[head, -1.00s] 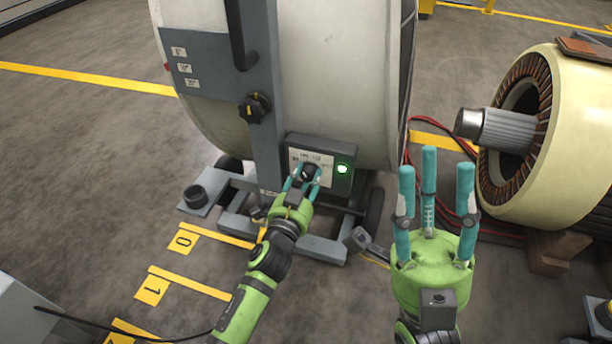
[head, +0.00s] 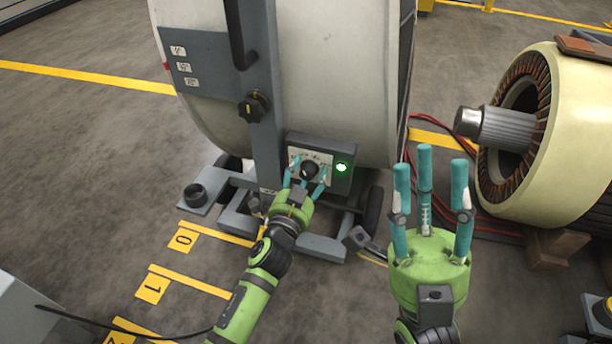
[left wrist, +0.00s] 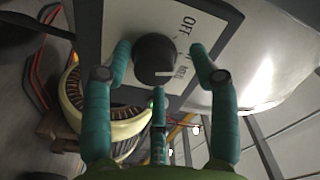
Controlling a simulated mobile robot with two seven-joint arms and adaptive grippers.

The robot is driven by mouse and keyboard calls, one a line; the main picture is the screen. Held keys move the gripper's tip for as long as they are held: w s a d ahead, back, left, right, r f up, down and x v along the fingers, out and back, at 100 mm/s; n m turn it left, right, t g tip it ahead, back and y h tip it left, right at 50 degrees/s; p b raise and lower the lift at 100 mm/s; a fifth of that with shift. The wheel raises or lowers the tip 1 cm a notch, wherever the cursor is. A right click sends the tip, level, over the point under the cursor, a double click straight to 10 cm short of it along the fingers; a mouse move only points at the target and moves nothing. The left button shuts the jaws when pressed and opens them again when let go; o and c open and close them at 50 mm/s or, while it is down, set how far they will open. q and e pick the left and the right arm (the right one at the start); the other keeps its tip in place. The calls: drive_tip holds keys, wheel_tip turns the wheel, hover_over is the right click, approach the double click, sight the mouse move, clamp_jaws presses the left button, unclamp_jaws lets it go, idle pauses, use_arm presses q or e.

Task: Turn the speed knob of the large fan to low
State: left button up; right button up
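The large fan (head: 330,80) is a big white drum on a grey wheeled stand. Its control box (head: 345,153) carries a white panel with a black speed knob (head: 309,170). In the left wrist view the knob (left wrist: 154,52) has a white mark pointing right, beside a small label I cannot read surely; "OFF" is legible above it. My left gripper (head: 308,172) is at the knob, its fingers spread. In the left wrist view its fingers (left wrist: 160,85) stand around the knob with gaps at the sides. My right gripper (head: 430,170) is open and empty, fingers up.
A green lamp (head: 341,167) glows beside the knob. A second black knob (head: 254,106) sits on the fan's upright. A cream motor stator (head: 560,140) stands at the right on wooden blocks, with red cables near it. Floor at the left is mostly clear.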

use_arm(q)
drive_tip(key=shift+f, duration=0.2)
drive_tip(key=shift+s+a, duration=0.15)
drive_tip(key=shift+s, duration=0.05)
drive_tip(key=v, duration=1.1)
drive_tip(key=shift+s+r, duration=0.2)
drive_tip(key=shift+s, duration=0.1)
